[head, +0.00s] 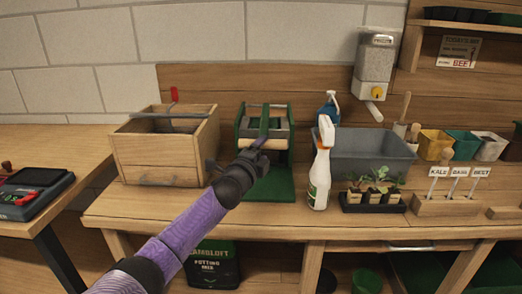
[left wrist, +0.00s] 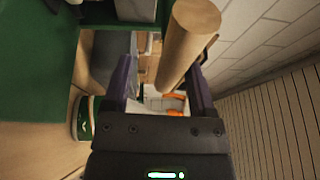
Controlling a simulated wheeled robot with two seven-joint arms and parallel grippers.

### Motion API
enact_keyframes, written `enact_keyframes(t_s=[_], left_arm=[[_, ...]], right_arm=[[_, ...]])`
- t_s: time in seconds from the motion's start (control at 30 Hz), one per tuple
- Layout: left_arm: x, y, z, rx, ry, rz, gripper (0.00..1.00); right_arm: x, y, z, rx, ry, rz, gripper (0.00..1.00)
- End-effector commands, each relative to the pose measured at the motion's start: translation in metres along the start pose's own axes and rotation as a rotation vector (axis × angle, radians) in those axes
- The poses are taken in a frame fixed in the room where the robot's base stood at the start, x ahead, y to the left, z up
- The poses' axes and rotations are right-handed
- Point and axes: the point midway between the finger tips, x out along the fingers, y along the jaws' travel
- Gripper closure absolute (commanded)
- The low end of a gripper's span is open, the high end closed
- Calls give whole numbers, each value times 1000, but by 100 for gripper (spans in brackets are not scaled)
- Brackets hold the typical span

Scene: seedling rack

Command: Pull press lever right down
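The soil press (head: 285,113) is a green frame with a grey block inside, standing on the bench left of the spray bottle. Its lever has a round wooden bar (head: 275,144) across the front, and the bar also shows large in the left wrist view (left wrist: 188,42). My left gripper (head: 257,145) is at the bar's left part. In the left wrist view its two purple fingers (left wrist: 160,85) are spread apart. The bar lies across the gap, nearer the right finger; whether it touches that finger I cannot tell. My right gripper is in neither view.
A wooden box (head: 165,157) with a red-handled tool stands left of the press. A white spray bottle (head: 320,170), a grey bin (head: 372,155) and a black seedling tray (head: 373,204) stand to the right. A dispenser (head: 376,62) hangs on the back board.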

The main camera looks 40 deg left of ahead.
Motion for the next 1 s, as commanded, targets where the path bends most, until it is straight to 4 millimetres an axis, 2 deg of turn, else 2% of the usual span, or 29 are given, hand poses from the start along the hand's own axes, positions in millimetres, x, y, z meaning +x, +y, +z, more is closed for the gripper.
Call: enact_keyframes(t_s=[0.27, 0.37, 0.7, 0.83, 1.0], left_arm=[[-4, -3, 0, -1, 1, -4, 27], [-17, -4, 0, -2, 2, -3, 27], [-85, -3, 0, -2, 0, -1, 27], [-98, -2, 0, -1, 0, -3, 27], [-100, -1, 0, 1, 0, -3, 27]], right_arm=[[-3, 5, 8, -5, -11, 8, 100], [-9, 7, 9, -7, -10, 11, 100], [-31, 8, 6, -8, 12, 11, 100], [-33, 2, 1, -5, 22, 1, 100], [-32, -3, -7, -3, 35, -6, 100]])
